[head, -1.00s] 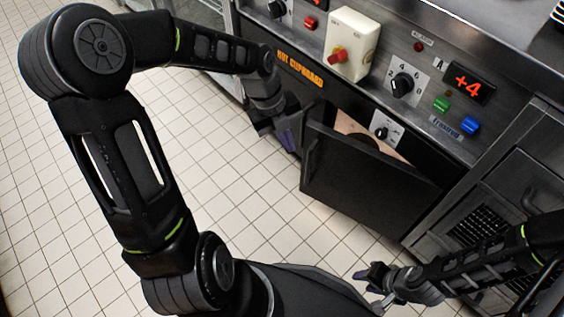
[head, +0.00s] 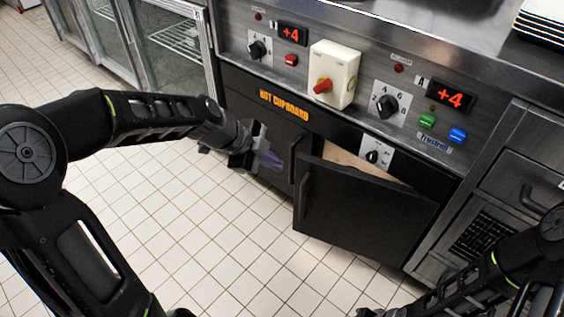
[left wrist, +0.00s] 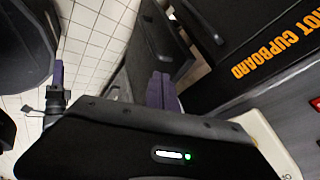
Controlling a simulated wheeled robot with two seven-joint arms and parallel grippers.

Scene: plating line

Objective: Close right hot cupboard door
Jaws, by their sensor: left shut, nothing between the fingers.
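The right hot cupboard door (head: 365,205) is a black panel standing ajar, with a gap at its top showing a pale interior. Its bar handle (head: 305,198) is at its left, free edge. My left gripper (head: 268,160) is shut and empty, in front of the closed left door and left of the right door's free edge. Its purple fingers (left wrist: 162,90) show pressed together in the left wrist view, with a dark door panel (left wrist: 150,45) beyond them. Contact with a door cannot be told. My right gripper (head: 375,312) is mostly cut off at the bottom edge.
The closed left door (head: 250,110) lies under the orange lettering. The control panel (head: 350,120) has knobs and buttons above the doors. A steel unit with a grille (head: 480,235) stands at right. Glass-fronted cabinets (head: 150,40) stand at far left. Tiled floor (head: 190,235) in front is clear.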

